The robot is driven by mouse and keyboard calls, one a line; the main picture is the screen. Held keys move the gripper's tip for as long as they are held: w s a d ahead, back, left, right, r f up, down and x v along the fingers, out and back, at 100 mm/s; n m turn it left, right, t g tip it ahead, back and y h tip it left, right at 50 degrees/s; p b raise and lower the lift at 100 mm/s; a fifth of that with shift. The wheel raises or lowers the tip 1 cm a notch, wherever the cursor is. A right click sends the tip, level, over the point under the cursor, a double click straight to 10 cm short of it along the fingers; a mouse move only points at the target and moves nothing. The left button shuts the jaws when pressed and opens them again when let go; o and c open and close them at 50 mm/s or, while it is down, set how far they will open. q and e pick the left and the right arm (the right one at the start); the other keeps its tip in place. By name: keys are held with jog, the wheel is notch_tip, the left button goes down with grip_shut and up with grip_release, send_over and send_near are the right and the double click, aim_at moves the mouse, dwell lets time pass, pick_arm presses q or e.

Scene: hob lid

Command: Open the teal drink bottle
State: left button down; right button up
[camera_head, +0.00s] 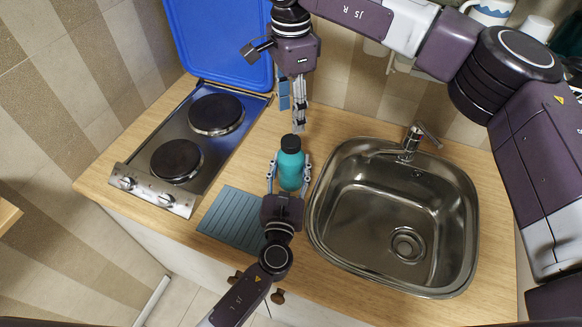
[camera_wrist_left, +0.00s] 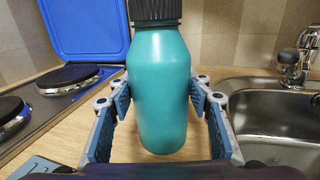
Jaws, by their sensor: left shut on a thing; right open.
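The teal drink bottle (camera_head: 290,170) stands upright on the wooden counter, between hob and sink. Its black ribbed cap (camera_head: 290,143) is on top; in the left wrist view the cap (camera_wrist_left: 157,11) is cut by the upper edge. My left gripper (camera_head: 289,163) is shut on the bottle's body, one finger on each side. In the left wrist view the bottle (camera_wrist_left: 160,90) stands between the finger pads. My right gripper (camera_head: 299,127) is open and empty, pointing down just beyond the cap in the head view. It appears apart from the cap; its finger gap is seen nearly edge-on.
A hob (camera_head: 160,160) with two plates and a raised blue lid (camera_head: 220,40) is at left. A ribbed blue-grey mat (camera_head: 232,218) lies at the front. The steel sink (camera_head: 350,235) and tap (camera_head: 411,142) are close on the right. The wall is behind.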

aim_at(291, 141)
jog(key=m, duration=1)
jog(key=shift+m, duration=0.4)
jog(key=m, duration=0.3)
jog(key=shift+m, duration=0.4)
jog(key=m, duration=0.5)
jog(key=shift+m, duration=0.4)
jog(key=m, duration=0.5)
jog(key=shift+m, duration=0.4)
jog(key=m, duration=0.3)
jog(key=shift+m, duration=0.4)
jog(key=m, duration=0.5)
jog(key=shift+m, duration=0.3)
jog(key=m, duration=0.4)
jog(key=shift+f+m, duration=0.4)
jog(key=shift+f, duration=3.6)
